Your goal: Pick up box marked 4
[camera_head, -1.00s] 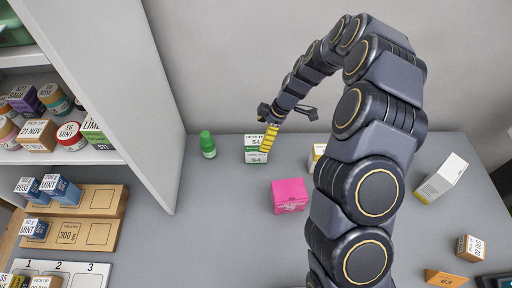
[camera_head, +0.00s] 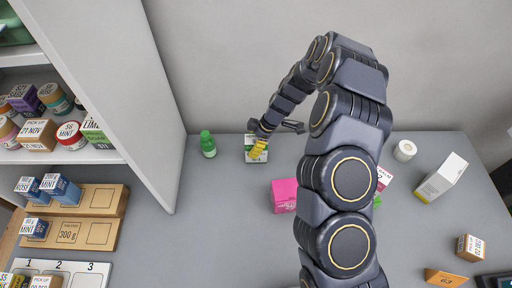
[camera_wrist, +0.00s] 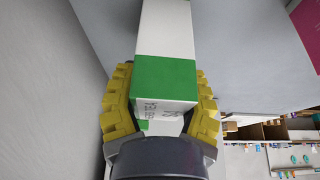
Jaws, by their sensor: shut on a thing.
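A white box with a green band (camera_head: 257,159) stands near the back of the grey counter; small dark print shows on its front, hard to read now. My gripper (camera_head: 258,147) is at its top, with yellow finger pads, and covers much of it in the head view. In the wrist view the same box (camera_wrist: 166,83) sits between the two yellow fingers of my gripper (camera_wrist: 162,100), one on each side, shut on it. The box appears to rest at its place on the counter; I cannot tell any gap below it.
A green bottle (camera_head: 208,145) stands close on the left, and a pink box (camera_head: 284,195) in front to the right. A white roll (camera_head: 404,150) and a tall white box (camera_head: 441,177) are at the right. A shelf unit (camera_head: 125,80) rises at the left.

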